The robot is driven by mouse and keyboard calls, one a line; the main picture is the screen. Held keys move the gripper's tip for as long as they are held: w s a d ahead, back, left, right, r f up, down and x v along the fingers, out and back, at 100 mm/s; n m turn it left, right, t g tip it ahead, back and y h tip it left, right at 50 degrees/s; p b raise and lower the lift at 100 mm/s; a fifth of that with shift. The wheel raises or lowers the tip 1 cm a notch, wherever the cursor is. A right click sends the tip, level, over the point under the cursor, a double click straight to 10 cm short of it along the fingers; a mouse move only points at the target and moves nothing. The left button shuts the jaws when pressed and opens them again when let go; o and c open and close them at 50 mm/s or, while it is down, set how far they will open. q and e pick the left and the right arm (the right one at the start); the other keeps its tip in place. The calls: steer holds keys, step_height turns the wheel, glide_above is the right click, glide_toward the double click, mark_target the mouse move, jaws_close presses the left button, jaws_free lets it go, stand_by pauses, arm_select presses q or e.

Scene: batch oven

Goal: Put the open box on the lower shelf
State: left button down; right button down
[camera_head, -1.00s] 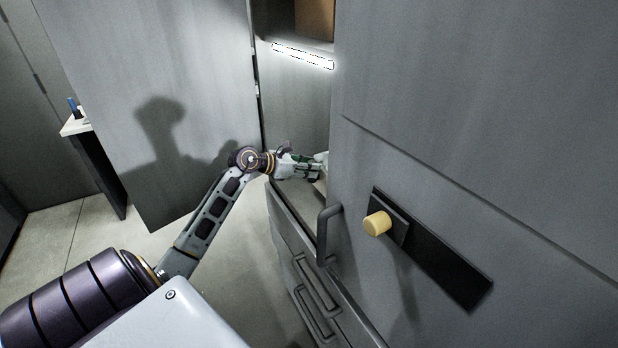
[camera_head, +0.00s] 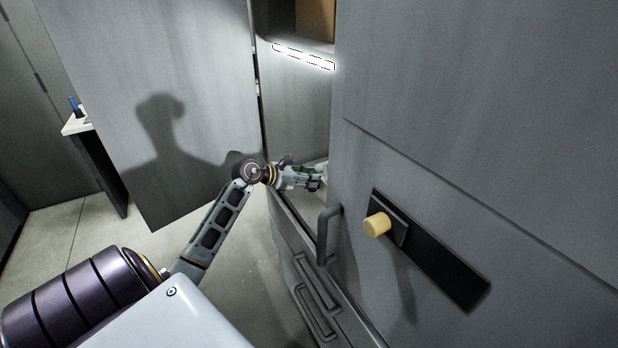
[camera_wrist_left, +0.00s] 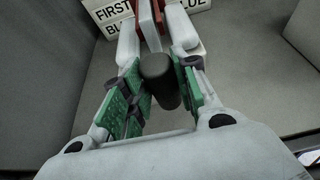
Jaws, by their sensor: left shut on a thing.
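My left gripper (camera_head: 314,182) reaches into the open bay of the grey cabinet, just left of its front panel. In the left wrist view my gripper (camera_wrist_left: 155,45) has its green-padded fingers closed around a dark rounded piece (camera_wrist_left: 158,78). A white and red part (camera_wrist_left: 150,20) shows beyond it; I cannot tell whether these belong to one thing. A brown box-like thing (camera_head: 315,18) is partly visible on the shelf above the light strip; I cannot tell if it is the open box. My right gripper is out of view.
A lit strip (camera_head: 303,56) runs under the upper shelf. A tall grey door (camera_head: 160,70) stands open at left. The grey front panel (camera_head: 480,110) with a yellow knob (camera_head: 377,224) fills the right. White labels (camera_wrist_left: 112,14) with black lettering lie ahead of the gripper.

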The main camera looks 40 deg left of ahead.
arm_select(q)
steer(key=c, duration=1.1)
jaws_free()
steer(key=shift+s, duration=0.1)
steer(key=b+v, duration=0.2)
steer(key=v, duration=0.9)
steer(key=shift+s+a+r, duration=0.2)
steer(key=shift+s, duration=0.1)
